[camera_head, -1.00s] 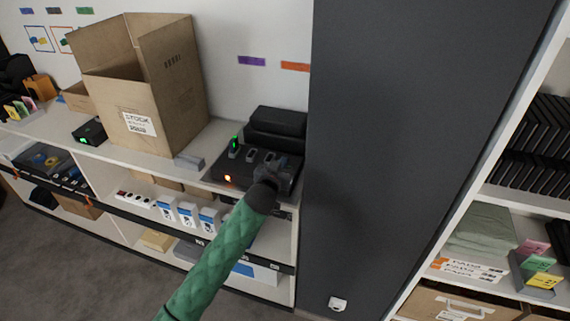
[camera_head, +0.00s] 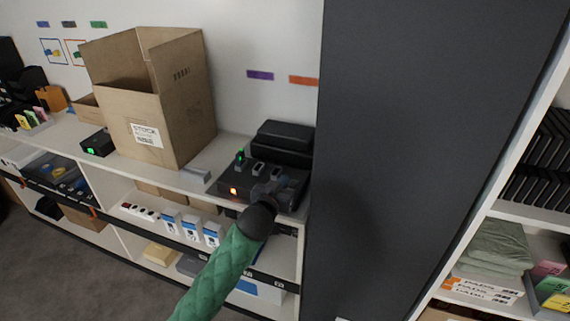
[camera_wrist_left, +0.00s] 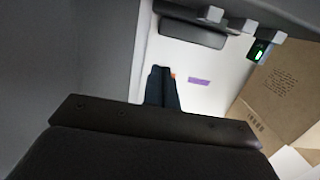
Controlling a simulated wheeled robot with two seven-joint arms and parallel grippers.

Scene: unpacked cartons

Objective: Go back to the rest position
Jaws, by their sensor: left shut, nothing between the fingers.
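My left gripper (camera_head: 272,192) is at the end of the green-sleeved arm, in front of a black charging dock (camera_head: 232,184) on the white counter. It is shut and empty. In the left wrist view its closed fingers (camera_wrist_left: 161,88) point toward the wall. The dock carries several small upright devices, one with a green light (camera_head: 240,158), and shows an orange light at its front. I cannot tell whether the gripper touches the dock. My right gripper does not show.
A large open carton (camera_head: 180,120) stands left of the dock. A dark grey panel (camera_head: 415,150) rises close on the right, with a white shelf unit (camera_head: 535,214) beyond it. Small blue-and-white boxes (camera_head: 192,229) sit on the lower shelf. Bare floor (camera_head: 60,265) shows at the lower left.

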